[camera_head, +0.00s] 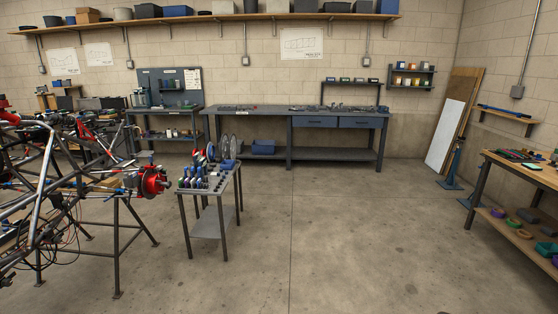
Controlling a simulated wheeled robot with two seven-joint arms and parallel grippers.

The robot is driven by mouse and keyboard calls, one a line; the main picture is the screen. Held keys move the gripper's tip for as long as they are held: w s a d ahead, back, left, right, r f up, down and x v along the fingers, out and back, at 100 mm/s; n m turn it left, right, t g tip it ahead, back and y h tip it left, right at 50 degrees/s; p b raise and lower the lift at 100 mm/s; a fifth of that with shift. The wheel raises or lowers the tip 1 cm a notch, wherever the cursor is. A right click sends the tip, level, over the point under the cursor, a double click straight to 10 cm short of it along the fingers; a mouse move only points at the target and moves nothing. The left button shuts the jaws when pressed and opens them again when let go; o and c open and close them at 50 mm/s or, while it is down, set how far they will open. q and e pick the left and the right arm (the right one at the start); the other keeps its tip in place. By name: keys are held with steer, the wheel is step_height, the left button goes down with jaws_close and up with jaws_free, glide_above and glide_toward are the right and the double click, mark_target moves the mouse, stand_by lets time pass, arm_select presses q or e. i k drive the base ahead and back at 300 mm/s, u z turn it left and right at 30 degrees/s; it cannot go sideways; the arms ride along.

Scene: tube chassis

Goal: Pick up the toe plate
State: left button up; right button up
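I cannot single out the toe plate with certainty. Two grey upright rounded plates (233,147) stand at the back of a small metal stand, and I cannot tell whether either is the toe plate. The stand (226,190) also carries several blue-and-black upright pieces (193,172) and small dark parts in front of them. Neither of my grippers is in view.
A tube chassis (47,182) on trestles fills the left, with a red hub (153,181) sticking out towards the small stand. Workbenches (290,112) line the back wall. A wooden table (526,172) stands at right. The middle floor (340,230) is clear.

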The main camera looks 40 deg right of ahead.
mark_target(198, 156)
steer(key=z, duration=1.4)
steer(key=i, duration=1.75)
steer(key=z, duration=0.55)
